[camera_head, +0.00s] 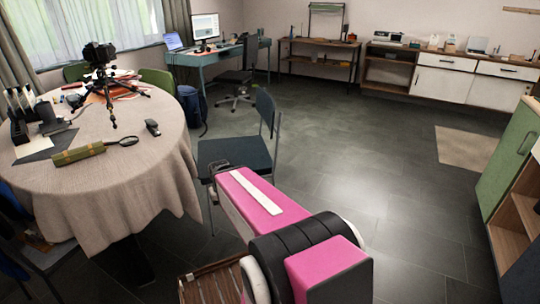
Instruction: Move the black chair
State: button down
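A dark chair (240,152) with a black seat, a grey-blue backrest and thin metal legs stands on the floor right of the round table. Its backrest (266,110) is on the right side of the seat. My pink and black arm reaches forward from the bottom of the view. My gripper (219,167) is small and dark at the arm's far end, over the near left part of the seat. Its fingers blend with the dark seat, so I cannot tell whether they touch it or are open or shut.
The round table (125,185) with a beige cloth, a tripod (108,85) and a magnifier (122,141) is close on the left. A black office chair (236,88) stands by the blue desk (195,60). Cabinets line the back and right. The floor (360,150) right of the chair is clear.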

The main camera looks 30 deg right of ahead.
aim_at(252, 151)
jog(key=i+l, duration=0.15)
jog(key=l, duration=0.25)
jog(key=i+l, duration=0.1)
jog(key=l, duration=0.3)
jog(key=i+l, duration=0.15)
jog(key=l, duration=0.25)
jog(key=i+l, duration=0.1)
jog(key=l, duration=0.3)
jog(key=i+l, duration=0.15)
jog(key=l, duration=0.25)
jog(key=i+l, duration=0.1)
jog(key=l, duration=0.3)
